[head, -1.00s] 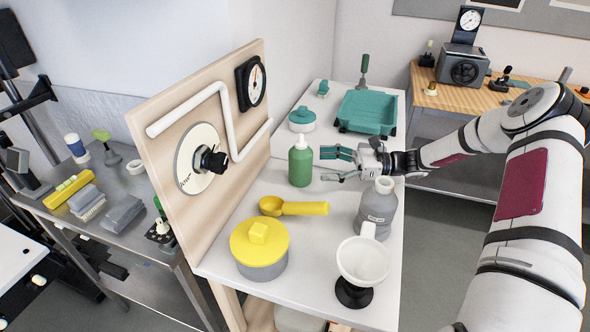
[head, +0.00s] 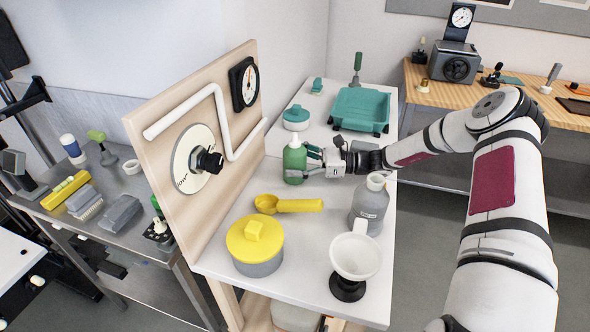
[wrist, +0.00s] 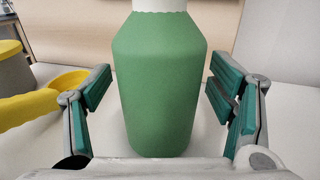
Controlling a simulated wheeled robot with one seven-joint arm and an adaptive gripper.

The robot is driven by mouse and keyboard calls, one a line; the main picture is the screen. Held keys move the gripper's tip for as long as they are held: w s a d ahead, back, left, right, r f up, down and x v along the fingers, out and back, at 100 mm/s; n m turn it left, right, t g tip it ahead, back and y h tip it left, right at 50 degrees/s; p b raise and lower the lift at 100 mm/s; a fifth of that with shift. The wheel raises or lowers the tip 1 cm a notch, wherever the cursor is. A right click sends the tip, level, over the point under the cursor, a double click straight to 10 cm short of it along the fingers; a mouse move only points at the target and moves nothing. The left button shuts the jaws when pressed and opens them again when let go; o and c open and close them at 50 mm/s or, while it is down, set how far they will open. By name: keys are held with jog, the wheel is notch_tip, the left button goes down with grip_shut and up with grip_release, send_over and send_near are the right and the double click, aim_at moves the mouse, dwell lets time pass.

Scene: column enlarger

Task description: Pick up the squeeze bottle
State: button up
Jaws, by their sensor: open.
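A green bottle (head: 293,161) with a pale collar stands upright on the white bench top, near the wooden panel. I take it to be the squeeze bottle. In the wrist view the green bottle (wrist: 160,85) fills the middle, and its top is cut off by the frame. My gripper (head: 309,162) reaches in from the right, low beside the bottle. In the wrist view my gripper (wrist: 158,85) is open, with its teal-padded fingers on either side of the bottle. Gaps show between both pads and the bottle.
A yellow scoop (head: 290,205) and a yellow-lidded pot (head: 257,262) are in front of the bottle. A grey bottle (head: 369,205) and a white funnel (head: 355,256) stand to the right. A teal-lidded jar (head: 296,119) and a teal tray (head: 361,109) are behind.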

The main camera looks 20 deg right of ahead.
aim_at(295, 133)
jog(key=c, duration=1)
jog(key=shift+r, duration=0.15)
notch_tip(295, 133, up, 10)
jog(key=shift+f, duration=0.15)
jog(key=shift+o, duration=0.6)
